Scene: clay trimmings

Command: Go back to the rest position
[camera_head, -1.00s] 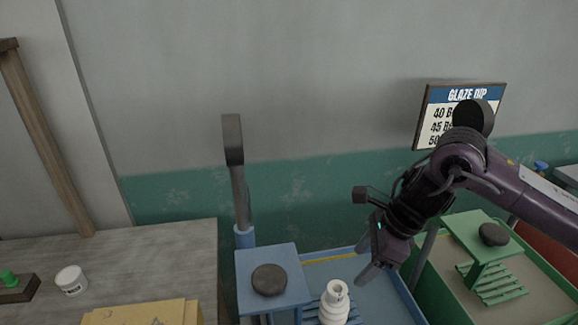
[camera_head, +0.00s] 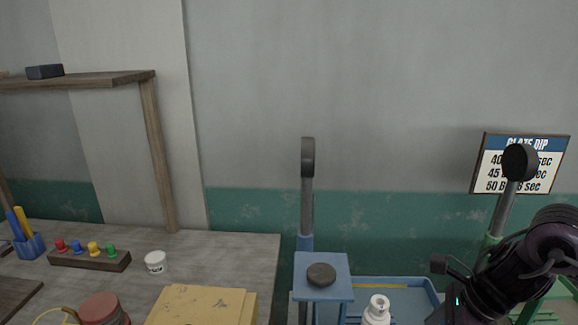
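My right gripper (camera_head: 440,315) is at the bottom right, its arm coming in from the right edge. Its fingers are barely visible at the lower picture edge, so I cannot tell whether they are open or shut. It is to the right of a white ribbed piece (camera_head: 377,310) in the blue bin (camera_head: 425,297). The two look apart. My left gripper is not in view.
A blue stand (camera_head: 336,289) bears a dark round lump (camera_head: 321,274). A green bin (camera_head: 561,305) is partly behind my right arm. The grey table (camera_head: 215,260) at left holds yellow boards (camera_head: 200,305), a white jar (camera_head: 155,262) and a peg block (camera_head: 90,260).

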